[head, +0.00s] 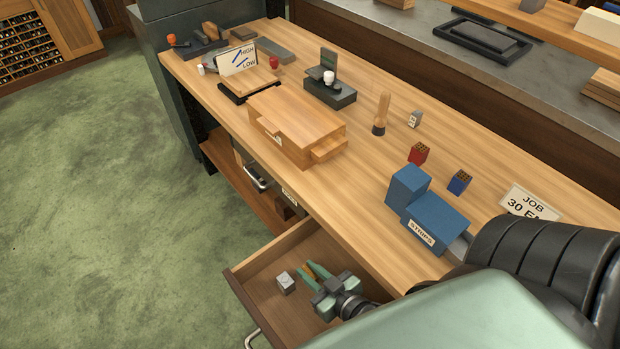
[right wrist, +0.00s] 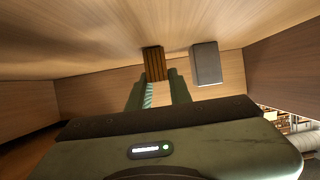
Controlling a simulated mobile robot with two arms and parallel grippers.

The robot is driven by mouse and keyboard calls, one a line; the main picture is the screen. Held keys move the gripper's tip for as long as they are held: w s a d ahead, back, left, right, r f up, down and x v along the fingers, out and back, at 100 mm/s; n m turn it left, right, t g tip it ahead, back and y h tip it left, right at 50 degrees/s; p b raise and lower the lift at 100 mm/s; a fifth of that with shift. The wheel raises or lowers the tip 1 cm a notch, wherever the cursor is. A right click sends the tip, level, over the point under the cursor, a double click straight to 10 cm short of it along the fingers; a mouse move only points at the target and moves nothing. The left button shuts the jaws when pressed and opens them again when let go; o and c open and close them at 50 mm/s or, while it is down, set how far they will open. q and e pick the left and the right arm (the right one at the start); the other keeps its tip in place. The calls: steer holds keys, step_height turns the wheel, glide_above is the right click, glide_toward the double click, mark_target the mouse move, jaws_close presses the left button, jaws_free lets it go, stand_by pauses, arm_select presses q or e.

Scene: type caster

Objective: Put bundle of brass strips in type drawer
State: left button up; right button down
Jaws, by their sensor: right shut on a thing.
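The type drawer (head: 262,263) is pulled open below the front edge of the bench. My right gripper (head: 312,271) is down inside it, its fingers pointing to the far left. In the right wrist view the gripper (right wrist: 155,88) is shut on a brown, striped bundle of brass strips (right wrist: 153,62), which sticks out beyond the fingertips. In the head view the bundle is mostly hidden by the fingers. I cannot tell whether it touches the drawer floor. A grey block (head: 286,283) lies in the drawer beside the fingers; it also shows in the right wrist view (right wrist: 206,63). My left gripper is out of view.
On the bench (head: 365,205) stand a blue box labelled STRIPS (head: 436,222), small red (head: 418,153) and blue (head: 460,182) blocks with brass-coloured tops, a wooden-handled tool (head: 381,113) and a wooden case (head: 297,125). Drawer walls surround my right gripper closely.

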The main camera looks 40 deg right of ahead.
steer(key=shift+f, duration=0.15)
steer(key=c, duration=1.3)
jaws_free()
steer(key=v, duration=0.7)
steer(key=shift+s+r, duration=0.2)
steer(key=shift+r, duration=0.1)
